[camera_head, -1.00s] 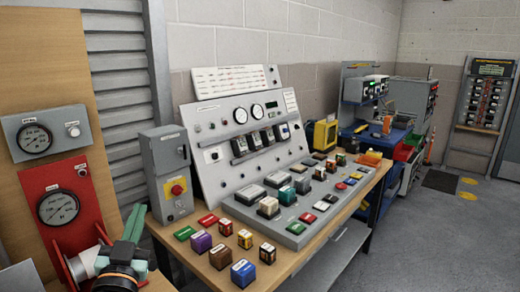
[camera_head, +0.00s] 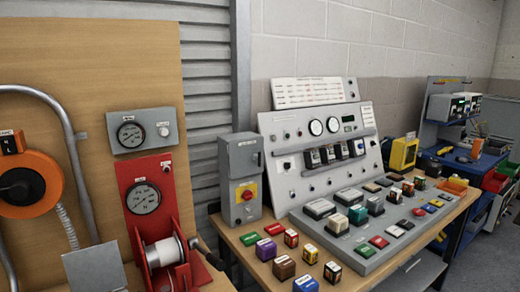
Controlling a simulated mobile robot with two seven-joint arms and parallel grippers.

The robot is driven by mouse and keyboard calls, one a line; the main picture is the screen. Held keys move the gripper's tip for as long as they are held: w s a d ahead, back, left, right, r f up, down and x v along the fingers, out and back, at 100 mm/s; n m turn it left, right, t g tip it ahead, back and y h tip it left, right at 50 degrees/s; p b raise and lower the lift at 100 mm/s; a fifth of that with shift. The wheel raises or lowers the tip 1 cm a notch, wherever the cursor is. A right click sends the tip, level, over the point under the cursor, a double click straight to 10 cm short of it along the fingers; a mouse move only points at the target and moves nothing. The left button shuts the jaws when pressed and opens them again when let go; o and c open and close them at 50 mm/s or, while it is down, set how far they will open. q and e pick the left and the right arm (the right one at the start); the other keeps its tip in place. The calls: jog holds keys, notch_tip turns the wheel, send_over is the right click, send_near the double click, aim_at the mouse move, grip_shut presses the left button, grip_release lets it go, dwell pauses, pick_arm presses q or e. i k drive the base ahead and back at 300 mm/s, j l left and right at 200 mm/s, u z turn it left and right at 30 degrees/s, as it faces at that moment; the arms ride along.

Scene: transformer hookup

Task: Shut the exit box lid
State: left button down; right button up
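No part in view is clearly labelled as the exit box, so I cannot tell for certain which one it is. A grey flat plate or box face (camera_head: 95,270) shows at the bottom left, below a metal flexible conduit, and is cut off by the picture's lower edge. I cannot tell whether it is a lid. A grey switch box (camera_head: 240,178) with a red knob on a yellow plate stands upright at the bench's left end, its front closed. Neither of my grippers is in view.
A red winch unit (camera_head: 150,200) with a white spool and an orange reel (camera_head: 30,183) are at the left. A sloped control panel (camera_head: 320,140) and several small coloured blocks stand on the wooden bench (camera_head: 262,272). A blue workstation (camera_head: 450,135) is behind at the right.

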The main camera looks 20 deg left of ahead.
aim_at(99, 268)
jog(key=u, duration=1.3)
jog(key=k+j+z, duration=0.2)
jog(key=i+j, duration=0.05)
